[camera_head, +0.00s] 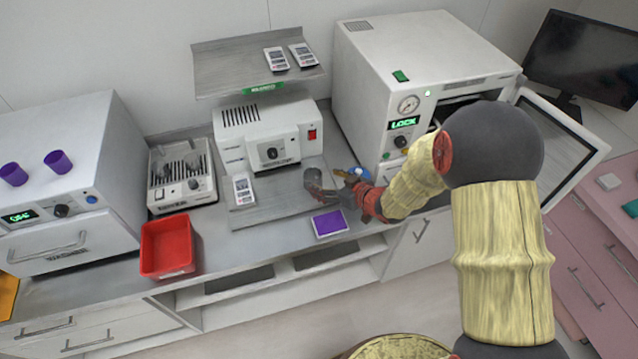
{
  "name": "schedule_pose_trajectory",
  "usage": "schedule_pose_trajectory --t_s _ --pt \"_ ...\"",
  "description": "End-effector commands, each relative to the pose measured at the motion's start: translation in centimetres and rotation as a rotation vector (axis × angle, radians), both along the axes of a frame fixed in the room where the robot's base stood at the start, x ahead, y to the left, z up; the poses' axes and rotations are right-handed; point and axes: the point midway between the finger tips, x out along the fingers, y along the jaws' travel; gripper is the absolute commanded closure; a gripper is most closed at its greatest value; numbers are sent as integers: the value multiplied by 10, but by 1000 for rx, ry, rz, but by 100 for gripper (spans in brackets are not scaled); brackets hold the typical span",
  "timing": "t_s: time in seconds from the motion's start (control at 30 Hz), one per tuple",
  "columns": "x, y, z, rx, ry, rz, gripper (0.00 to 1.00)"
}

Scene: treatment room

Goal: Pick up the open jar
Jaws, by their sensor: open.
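A small grey rounded object (312,176), which looks like the open jar, stands on the grey counter in front of the white box device. Its opening and contents are too small to make out. My gripper (322,192) is low over the counter, with its fingers open right at the jar's lower right side. I cannot tell whether the fingers touch the jar or reach around it. The gripper partly covers the jar's lower part.
A purple pad (330,223) lies just below the gripper. A blue item (360,173) sits behind my wrist. A white box device (268,135) and a large steriliser (410,75) with an open door (560,150) stand behind. A red bin (166,247) is at the left.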

Motion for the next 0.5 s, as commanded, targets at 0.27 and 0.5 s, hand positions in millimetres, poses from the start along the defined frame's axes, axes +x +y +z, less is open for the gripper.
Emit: schedule_pose_trajectory --t_s 0.27,0.5 --pt "19 18 -14 -2 1 0 32" --pt "41 38 -28 -3 1 0 32"
